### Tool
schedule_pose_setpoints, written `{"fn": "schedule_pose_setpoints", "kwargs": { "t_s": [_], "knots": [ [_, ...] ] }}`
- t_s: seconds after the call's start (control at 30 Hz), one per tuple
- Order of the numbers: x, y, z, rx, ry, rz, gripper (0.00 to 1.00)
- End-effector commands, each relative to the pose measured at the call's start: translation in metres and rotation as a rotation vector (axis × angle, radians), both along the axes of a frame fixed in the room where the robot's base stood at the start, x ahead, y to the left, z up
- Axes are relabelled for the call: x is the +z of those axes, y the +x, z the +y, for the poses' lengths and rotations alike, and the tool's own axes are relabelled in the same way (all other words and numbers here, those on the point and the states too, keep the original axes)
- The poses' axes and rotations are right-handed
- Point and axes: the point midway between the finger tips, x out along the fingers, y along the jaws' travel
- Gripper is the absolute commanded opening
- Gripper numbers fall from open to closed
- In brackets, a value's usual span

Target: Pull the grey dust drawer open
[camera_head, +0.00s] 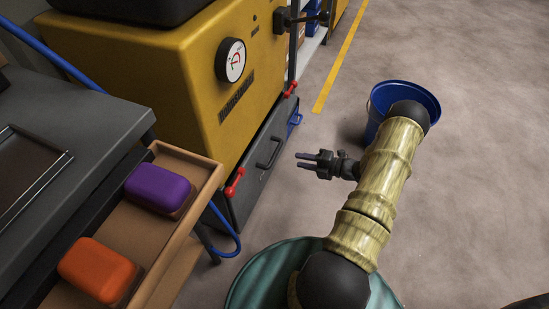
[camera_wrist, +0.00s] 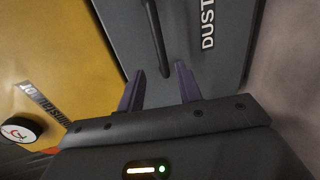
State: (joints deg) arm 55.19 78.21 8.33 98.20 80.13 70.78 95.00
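The grey dust drawer (camera_head: 256,170) sits low in the yellow machine. A dark bar handle (camera_head: 269,152) is on its front. Red latch levers show at its two ends, one near (camera_head: 235,182) and one far (camera_head: 291,89). My gripper (camera_head: 299,161) is open and empty, a short way in front of the drawer and apart from the handle. In the wrist view, the two fingers (camera_wrist: 161,90) are spread and point at the grey front (camera_wrist: 215,62). The handle (camera_wrist: 157,38) shows beyond the fingertips, and a "DUST" label is at its right.
The yellow machine (camera_head: 150,60) has a round gauge (camera_head: 231,61). A wooden tray (camera_head: 190,158) with a purple block (camera_head: 158,188) and an orange block (camera_head: 98,270) is at left. A blue bucket (camera_head: 377,108) stands behind my arm. The floor at right is clear.

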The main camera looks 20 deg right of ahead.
Motion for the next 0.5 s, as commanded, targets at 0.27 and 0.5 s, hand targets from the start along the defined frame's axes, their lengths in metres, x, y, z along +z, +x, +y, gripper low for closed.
{"fn": "schedule_pose_setpoints", "kwargs": {
  "t_s": [0.27, 0.5],
  "knots": [
    [-0.014, 0.035, 0.035, 0.003, 0.0, 0.0, 0.35],
    [-0.022, 0.063, 0.064, 0.004, -0.001, -0.001, 0.35]
  ]
}}
